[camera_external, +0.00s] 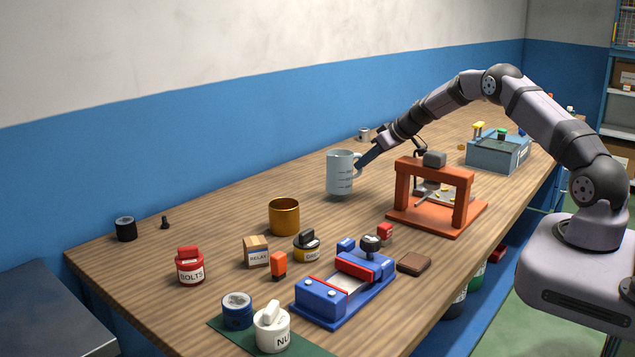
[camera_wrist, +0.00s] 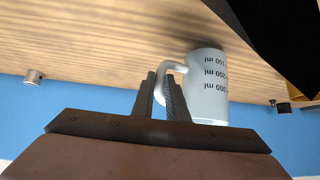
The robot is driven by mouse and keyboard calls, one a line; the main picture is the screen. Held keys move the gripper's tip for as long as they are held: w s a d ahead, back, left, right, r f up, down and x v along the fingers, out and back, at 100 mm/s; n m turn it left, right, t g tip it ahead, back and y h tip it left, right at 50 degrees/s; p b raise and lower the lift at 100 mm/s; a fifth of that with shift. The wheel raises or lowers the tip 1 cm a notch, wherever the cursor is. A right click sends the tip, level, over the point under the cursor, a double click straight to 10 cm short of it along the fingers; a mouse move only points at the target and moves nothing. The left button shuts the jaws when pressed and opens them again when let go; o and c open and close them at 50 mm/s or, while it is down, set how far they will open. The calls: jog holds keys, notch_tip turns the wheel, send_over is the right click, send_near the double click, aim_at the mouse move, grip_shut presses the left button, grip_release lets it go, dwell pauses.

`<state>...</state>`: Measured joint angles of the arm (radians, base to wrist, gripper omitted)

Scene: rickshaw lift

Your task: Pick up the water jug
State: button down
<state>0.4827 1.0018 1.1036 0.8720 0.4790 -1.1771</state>
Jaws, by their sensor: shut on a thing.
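The water jug (camera_external: 341,174) is a pale, translucent measuring jug with dark volume marks. It stands upright in the middle of the wooden bench in the external view, seemingly at or just above the surface; I cannot tell which. In the wrist view the jug (camera_wrist: 208,88) appears upside down, with its handle toward my fingers. My gripper (camera_external: 364,163) reaches in from the right at the handle side. In the wrist view my gripper (camera_wrist: 160,84) is shut on the handle, with its fingertips on either side of it.
An orange press frame (camera_external: 435,190) stands close to the right of the jug. A yellow-brown mug (camera_external: 284,215) is in front left, and a small metal cup (camera_external: 363,134) is behind. A blue vise (camera_external: 345,290) and several jars crowd the near end.

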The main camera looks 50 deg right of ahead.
notch_tip(320, 180, up, 8)
jog(key=b, duration=0.1)
dwell(0.8)
jog(key=shift+r, duration=0.15)
